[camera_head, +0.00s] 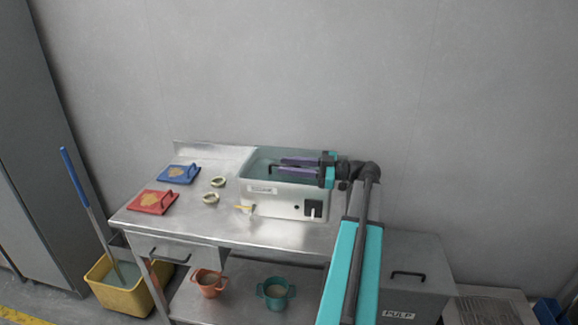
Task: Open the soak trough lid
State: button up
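The soak trough (280,205) is a white box on the metal bench, with a dark socket and a small yellow tap-like part on its front. A grey-teal surface fills its top; I cannot tell whether this is the lid or the inside. A dark bar (271,169) shows over this surface beside my fingers and looks like a handle. My gripper (290,167) reaches in from the right, with two purple fingers pointing left above the trough. The fingers are a little apart. Whether they hold the bar is unclear at this size, and my wrist hides the trough's back right corner.
An orange pot (208,284) and a teal pot (275,293) stand below. A yellow bucket (122,294) with a mop stands left; a PULP bin (415,280) stands right.

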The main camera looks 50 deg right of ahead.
grip_shut()
jog(key=shift+a, duration=0.2)
jog(key=shift+d, duration=0.15)
jog(key=shift+w+r, duration=0.1)
jog(key=shift+r, duration=0.05)
